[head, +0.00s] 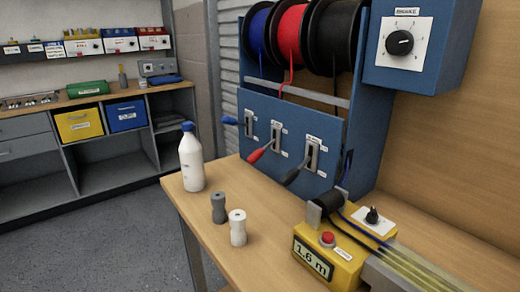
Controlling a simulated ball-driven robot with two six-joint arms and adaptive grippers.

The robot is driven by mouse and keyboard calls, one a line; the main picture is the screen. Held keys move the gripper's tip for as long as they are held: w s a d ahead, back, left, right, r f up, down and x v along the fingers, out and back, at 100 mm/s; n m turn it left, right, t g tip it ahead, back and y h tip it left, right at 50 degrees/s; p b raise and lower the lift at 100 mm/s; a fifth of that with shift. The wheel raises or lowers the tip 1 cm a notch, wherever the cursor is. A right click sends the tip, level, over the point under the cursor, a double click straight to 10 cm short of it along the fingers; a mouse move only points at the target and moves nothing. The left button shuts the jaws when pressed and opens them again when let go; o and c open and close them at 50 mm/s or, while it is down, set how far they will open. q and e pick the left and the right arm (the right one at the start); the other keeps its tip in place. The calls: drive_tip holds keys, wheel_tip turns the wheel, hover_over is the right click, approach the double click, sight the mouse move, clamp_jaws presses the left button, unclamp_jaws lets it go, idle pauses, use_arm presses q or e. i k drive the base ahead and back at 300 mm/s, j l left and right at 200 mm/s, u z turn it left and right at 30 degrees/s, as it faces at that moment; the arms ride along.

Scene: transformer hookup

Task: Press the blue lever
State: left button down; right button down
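The blue lever (230,120) sticks out to the left from the blue front panel (310,125) of the cable rack. It is the leftmost of three levers and lies close to level. The red lever (258,155) is beside it and the black lever (291,177) is at the right; both handles slope downward. Above them hang a blue cable spool (257,38), a red cable spool (290,35) and a black cable spool (333,38). A red wire runs down from the red spool. Neither of my grippers shows in the head view.
A white bottle (190,160) with a blue cap, a grey spool-shaped piece (219,208) and a white one (237,228) stand on the wooden table (255,190) before the rack. A yellow length meter (325,258) reading 1.6 m and a brake dial box (412,45) are at right.

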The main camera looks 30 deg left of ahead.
sight(225, 119)
drive_tip(key=j+u, duration=0.15)
drive_tip(key=j, duration=0.25)
drive_tip(key=j+u, duration=0.2)
drive_tip(key=j, duration=0.25)
drive_tip(key=i+j+u, duration=0.15)
drive_tip(key=j, duration=0.25)
drive_tip(key=j+u, duration=0.2)
drive_tip(key=j, duration=0.2)
drive_tip(key=i+j+u, duration=0.15)
drive_tip(key=j, duration=0.25)
drive_tip(key=i+j+u, duration=0.15)
drive_tip(key=j, duration=0.25)
